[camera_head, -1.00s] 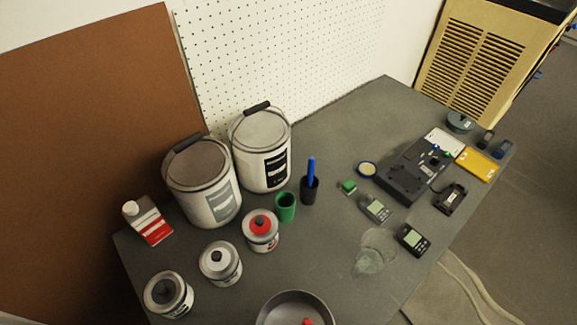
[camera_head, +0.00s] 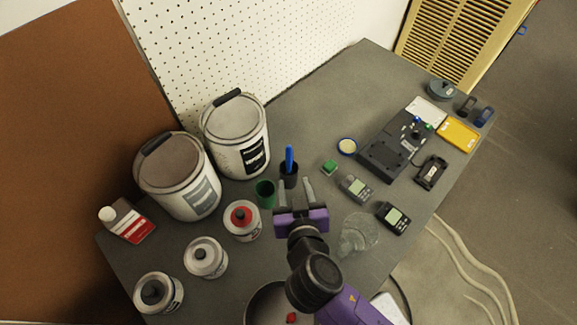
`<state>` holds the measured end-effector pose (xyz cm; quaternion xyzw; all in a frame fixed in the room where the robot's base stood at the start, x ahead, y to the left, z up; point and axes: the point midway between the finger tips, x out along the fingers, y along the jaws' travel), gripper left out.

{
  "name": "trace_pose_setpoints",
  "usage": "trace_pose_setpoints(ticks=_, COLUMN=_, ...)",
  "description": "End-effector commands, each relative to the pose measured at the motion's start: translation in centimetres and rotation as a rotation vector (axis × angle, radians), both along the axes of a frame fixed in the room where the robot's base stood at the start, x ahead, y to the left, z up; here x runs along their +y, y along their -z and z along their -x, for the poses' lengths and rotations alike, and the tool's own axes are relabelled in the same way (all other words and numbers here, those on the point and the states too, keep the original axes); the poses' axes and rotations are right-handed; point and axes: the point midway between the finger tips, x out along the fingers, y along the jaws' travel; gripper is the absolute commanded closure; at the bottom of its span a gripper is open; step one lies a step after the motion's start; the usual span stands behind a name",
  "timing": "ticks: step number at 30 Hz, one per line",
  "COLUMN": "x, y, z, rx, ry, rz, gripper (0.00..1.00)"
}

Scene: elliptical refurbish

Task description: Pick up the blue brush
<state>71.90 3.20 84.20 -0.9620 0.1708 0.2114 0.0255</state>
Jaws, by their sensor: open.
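The blue brush (camera_head: 289,156) stands upright in a small black cup (camera_head: 288,179) near the middle of the table, with its blue handle sticking up. My gripper (camera_head: 294,186) is open, with its two grey fingers pointing toward the black cup. In the picture the fingertips lie just below the brush, one on each side of the cup's lower part. Nothing shows between the fingers. The lower part of the brush is hidden inside the cup.
A green cup (camera_head: 265,194) stands just left of the black cup. A red-topped can (camera_head: 242,220) and two large paint buckets stand further left. A green block (camera_head: 329,167) and a meter (camera_head: 355,187) lie to the right. A round pan (camera_head: 262,303) sits below, partly behind my arm.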

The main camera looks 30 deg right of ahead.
Motion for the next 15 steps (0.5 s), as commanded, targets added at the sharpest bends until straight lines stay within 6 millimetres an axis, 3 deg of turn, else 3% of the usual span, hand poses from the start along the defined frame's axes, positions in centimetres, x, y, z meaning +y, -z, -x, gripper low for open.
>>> trace_pose_setpoints(ticks=3, x=-0.1, y=-1.8, z=-2.4, rx=-0.048, ry=0.072, rz=0.007, gripper=0.58)
trace_pose_setpoints(ticks=7, x=-0.3, y=-2.8, z=-3.4, rx=-0.077, ry=0.115, rz=0.01, gripper=0.58)
trace_pose_setpoints(ticks=15, x=-1.4, y=-2.3, z=-5.6, rx=-0.081, ry=0.127, rz=0.011, gripper=0.58)
